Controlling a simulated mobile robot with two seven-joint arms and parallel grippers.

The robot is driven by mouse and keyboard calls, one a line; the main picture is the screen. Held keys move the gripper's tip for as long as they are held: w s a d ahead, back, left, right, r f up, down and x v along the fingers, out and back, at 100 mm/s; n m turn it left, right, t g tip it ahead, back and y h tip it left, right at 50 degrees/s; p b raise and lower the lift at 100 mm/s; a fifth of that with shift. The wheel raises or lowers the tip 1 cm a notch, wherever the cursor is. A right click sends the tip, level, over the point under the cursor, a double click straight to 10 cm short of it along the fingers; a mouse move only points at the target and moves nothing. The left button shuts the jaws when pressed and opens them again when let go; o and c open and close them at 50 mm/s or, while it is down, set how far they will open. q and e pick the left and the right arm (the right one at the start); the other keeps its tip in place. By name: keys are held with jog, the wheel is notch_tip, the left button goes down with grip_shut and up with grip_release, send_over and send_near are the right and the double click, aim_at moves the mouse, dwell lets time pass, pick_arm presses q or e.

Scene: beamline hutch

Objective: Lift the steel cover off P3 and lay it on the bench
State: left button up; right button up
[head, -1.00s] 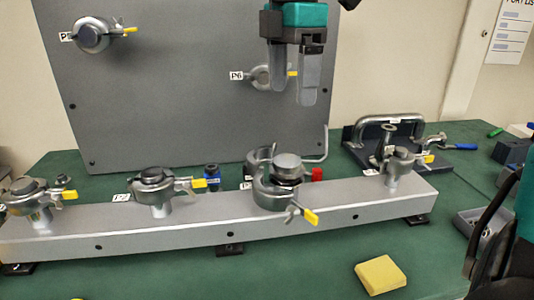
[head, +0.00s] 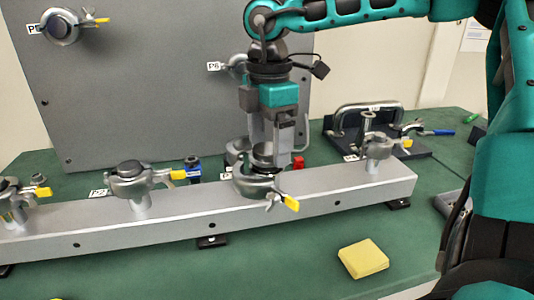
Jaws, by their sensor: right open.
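My right gripper (head: 270,158) reaches down from above over the third port of the grey rail (head: 330,202). Its fingers are open, one on each side of the steel cover (head: 263,150), which is mostly hidden between them; I cannot tell whether they touch it. The port's clamp (head: 258,187) hangs open around its neck, with its yellow handle (head: 291,203) pointing to the front right. This port's label is mostly hidden. The green bench (head: 290,265) lies in front of and behind the rail. My left gripper is not in view.
Clamped ports stand on the rail to the left (head: 130,180) and right (head: 377,150). A grey panel (head: 130,110) rises behind. A yellow block (head: 363,258) lies on the front bench, a dark holder with a handle (head: 350,115) at the back right. The front middle is free.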

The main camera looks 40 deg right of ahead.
jog(key=shift+c, duration=0.3)
jog(key=c, duration=0.8)
